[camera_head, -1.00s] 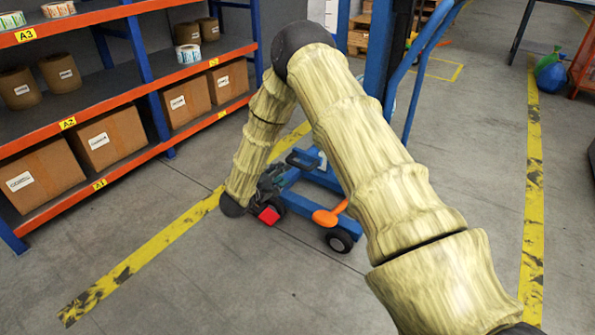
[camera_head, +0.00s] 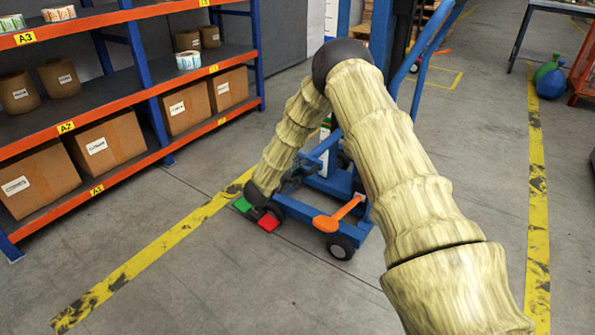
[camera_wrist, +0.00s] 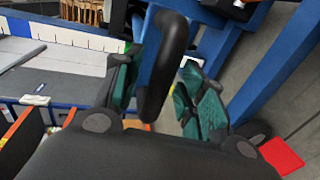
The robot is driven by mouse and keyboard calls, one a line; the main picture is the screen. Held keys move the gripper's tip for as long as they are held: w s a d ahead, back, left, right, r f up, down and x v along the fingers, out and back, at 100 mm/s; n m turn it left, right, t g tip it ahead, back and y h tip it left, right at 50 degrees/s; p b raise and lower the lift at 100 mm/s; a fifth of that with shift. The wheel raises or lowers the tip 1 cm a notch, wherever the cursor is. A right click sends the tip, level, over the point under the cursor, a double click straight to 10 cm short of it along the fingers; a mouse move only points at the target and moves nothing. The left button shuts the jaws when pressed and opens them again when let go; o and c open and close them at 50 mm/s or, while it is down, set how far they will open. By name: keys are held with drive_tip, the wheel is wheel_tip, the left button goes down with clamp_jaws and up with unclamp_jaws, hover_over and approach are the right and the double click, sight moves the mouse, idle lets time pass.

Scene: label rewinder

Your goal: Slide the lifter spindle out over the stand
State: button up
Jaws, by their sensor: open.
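The blue lifter (camera_head: 325,185) stands on the floor mid-picture in the head view, partly behind my arm. Its blue frame also fills the upper right of the wrist view (camera_wrist: 285,60). In the wrist view a black rounded bar (camera_wrist: 160,75) lies in the gap between my teal-padded fingers. I cannot tell whether it is the spindle or a handle, or whether the pads touch it. My gripper (camera_wrist: 160,95) is open around this bar. In the head view my gripper (camera_head: 292,178) is small and dark, beside the lifter's near end. I cannot identify the stand.
A green pedal (camera_head: 243,205) and a red pedal (camera_head: 268,222) sit low by the lifter's wheel, with an orange lever (camera_head: 338,214) to their right. Shelving with boxes (camera_head: 108,140) stands at left. The floor in front (camera_head: 220,290) is clear.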

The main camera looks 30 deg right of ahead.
clamp_jaws()
